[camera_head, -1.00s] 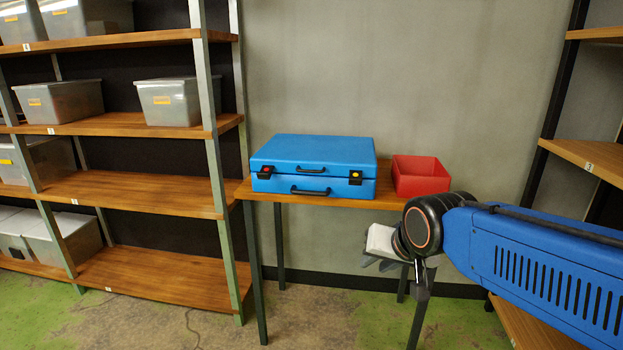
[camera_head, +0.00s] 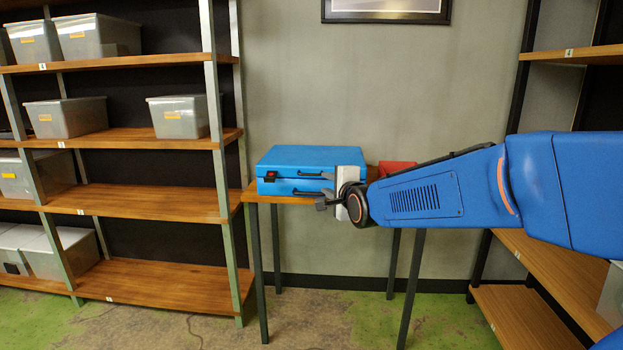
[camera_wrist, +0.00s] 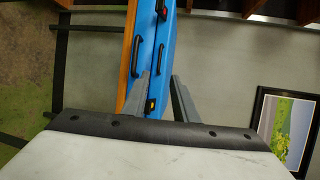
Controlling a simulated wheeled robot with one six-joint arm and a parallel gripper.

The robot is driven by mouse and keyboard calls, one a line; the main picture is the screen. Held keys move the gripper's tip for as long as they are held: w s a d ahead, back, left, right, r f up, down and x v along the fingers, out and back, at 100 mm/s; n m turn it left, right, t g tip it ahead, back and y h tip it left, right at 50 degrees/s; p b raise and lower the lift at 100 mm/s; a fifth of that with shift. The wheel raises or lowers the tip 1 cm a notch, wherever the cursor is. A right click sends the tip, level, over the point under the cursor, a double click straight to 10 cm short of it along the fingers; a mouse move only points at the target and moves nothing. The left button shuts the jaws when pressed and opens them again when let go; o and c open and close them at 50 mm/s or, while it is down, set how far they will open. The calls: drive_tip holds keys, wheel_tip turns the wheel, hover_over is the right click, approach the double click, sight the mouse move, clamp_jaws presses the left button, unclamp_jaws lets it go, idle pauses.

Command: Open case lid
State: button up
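The blue case (camera_head: 312,157) stands on the small wooden table with its lid shut. Two black handles show on its front. The left latch with a red button (camera_head: 272,177) is in view; the right latch is hidden behind my gripper in the head view. My gripper (camera_head: 327,190) is in front of the case's right front. In the wrist view, the case (camera_wrist: 157,50) appears on its side, with the yellow-button latch (camera_wrist: 151,105) seen between the two grey fingers. My gripper (camera_wrist: 159,76) is open there, with nothing between its fingertips that I can see held.
A red bin (camera_head: 396,167) stands on the table right of the case, partly behind my arm. Shelves with grey boxes (camera_head: 67,117) stand at left, and another wooden shelf (camera_head: 512,295) at right. A framed picture (camera_head: 387,10) hangs on the wall.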

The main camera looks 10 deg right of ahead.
sight(309, 175)
drive_tip(key=w+f, duration=0.1)
drive_tip(key=w, duration=0.4)
drive_tip(key=w+a+f, duration=0.1)
drive_tip(key=w, duration=0.5)
drive_tip(key=w+f, duration=0.1)
drive_tip(key=w, duration=0.4)
drive_tip(key=shift+w+a, duration=0.15)
drive_tip(key=shift+a, duration=0.05)
drive_tip(key=shift+c, duration=0.6)
clamp_jaws()
drive_tip(key=shift+f, duration=0.1)
idle(0.4)
